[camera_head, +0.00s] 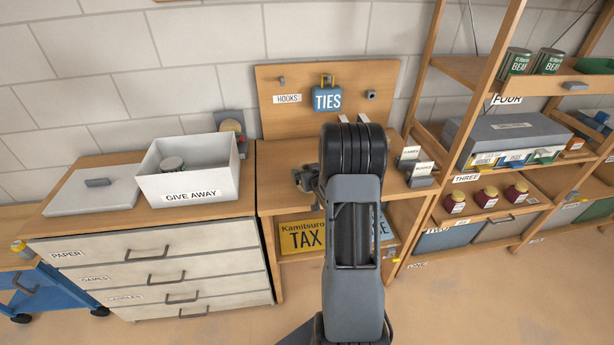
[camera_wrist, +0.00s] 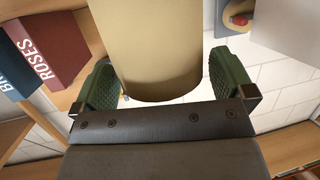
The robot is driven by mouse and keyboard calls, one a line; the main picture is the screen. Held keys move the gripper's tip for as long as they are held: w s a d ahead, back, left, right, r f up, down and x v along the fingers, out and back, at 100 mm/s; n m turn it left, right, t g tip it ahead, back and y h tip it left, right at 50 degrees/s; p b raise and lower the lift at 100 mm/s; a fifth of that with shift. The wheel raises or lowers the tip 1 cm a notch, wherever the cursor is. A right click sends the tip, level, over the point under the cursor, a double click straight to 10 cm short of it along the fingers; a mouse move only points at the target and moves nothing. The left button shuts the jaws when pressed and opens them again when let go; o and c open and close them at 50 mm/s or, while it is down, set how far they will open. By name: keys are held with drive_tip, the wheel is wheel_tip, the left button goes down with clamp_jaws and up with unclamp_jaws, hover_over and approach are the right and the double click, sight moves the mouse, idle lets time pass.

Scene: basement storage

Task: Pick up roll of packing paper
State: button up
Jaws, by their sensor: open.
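A smooth tan cylinder, which looks like the roll of packing paper (camera_wrist: 148,40), fills the upper middle of the wrist view. Its rounded end shows close to the palm of my gripper (camera_wrist: 163,70). The two green fingers stand apart, one on each side of the roll. A narrow gap shows beside the roll near the right finger. Whether the left finger touches it I cannot tell. In the head view my arm hides the fingers and the roll.
A white GIVE AWAY box (camera_head: 187,188) stands on the drawer cabinet at left. A wooden board (camera_head: 270,85) with hooks backs the workbench. Shelves with jars and cans stand at right. A red ROSES book (camera_wrist: 50,45) is left of my gripper in the wrist view.

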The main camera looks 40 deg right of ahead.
drive_tip(key=shift+w+d+f, duration=0.1)
drive_tip(key=shift+w+f, duration=0.1)
drive_tip(key=shift+w, duration=0.2)
drive_tip(key=shift+c, duration=0.5)
drive_tip(key=c, duration=0.7)
drive_tip(key=shift+r, duration=0.1)
drive_tip(key=shift+r, duration=0.4)
wheel_tip(320, 180, up, 3)
drive_tip(key=shift+f+b, duration=0.2)
drive_tip(key=shift+b, duration=0.25)
drive_tip(key=s+d+r, duration=0.1)
drive_tip(key=s+r, duration=0.2)
drive_tip(key=s, duration=0.1)
drive_tip(key=s+d+r, duration=0.1)
drive_tip(key=s+r, duration=0.2)
drive_tip(key=s, duration=0.2)
drive_tip(key=s+d+r+p, duration=0.1)
drive_tip(key=s+r, duration=0.2)
drive_tip(key=s, duration=0.1)
drive_tip(key=shift+s+d+r, duration=0.3)
drive_tip(key=shift+s+d, duration=0.05)
